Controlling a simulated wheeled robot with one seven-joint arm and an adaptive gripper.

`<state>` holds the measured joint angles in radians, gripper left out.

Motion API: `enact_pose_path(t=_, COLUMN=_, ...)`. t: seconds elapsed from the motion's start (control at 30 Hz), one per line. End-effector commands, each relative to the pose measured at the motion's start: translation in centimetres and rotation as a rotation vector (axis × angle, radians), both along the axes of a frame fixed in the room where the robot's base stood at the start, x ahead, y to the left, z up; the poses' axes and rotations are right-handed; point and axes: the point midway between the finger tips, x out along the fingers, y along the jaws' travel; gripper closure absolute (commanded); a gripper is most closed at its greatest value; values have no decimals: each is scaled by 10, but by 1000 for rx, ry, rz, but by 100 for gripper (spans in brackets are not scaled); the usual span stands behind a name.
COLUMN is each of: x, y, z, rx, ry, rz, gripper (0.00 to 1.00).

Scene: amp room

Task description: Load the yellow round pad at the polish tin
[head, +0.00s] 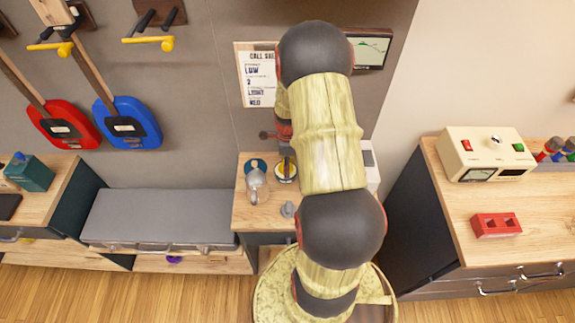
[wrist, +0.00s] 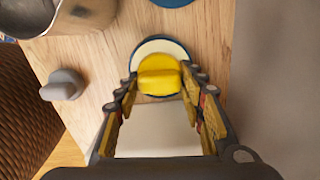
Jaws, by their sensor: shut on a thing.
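The yellow round pad (wrist: 160,76) is between my gripper's fingertips (wrist: 163,82) in the wrist view, and my gripper is shut on it. Directly behind and under it is the polish tin (wrist: 152,46), a round tin with a dark blue rim and cream-coloured contents. The pad overlaps the tin in this view; I cannot tell whether it touches the cream. In the head view the tin (head: 287,179) is on the small wooden table, partly hidden by my arm, with my gripper (head: 285,162) at it.
A metal jug (head: 257,187) stands left of the tin, with a blue disc (head: 252,163) behind it. A grey knobbed object (head: 288,209) is nearer the front; it also shows in the wrist view (wrist: 63,85). A wall is close behind the table (head: 262,216).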

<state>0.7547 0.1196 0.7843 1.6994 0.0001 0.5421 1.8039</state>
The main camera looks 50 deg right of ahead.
Motion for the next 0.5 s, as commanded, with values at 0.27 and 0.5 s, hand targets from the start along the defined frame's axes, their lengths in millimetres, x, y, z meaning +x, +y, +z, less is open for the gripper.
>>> enact_pose_path(t=0.27, x=1, y=-1, z=24, rx=-3, ry=-3, rz=0, gripper=80)
enact_pose_path(t=0.5, x=1, y=-1, z=41, rx=-3, ry=-3, rz=0, gripper=80)
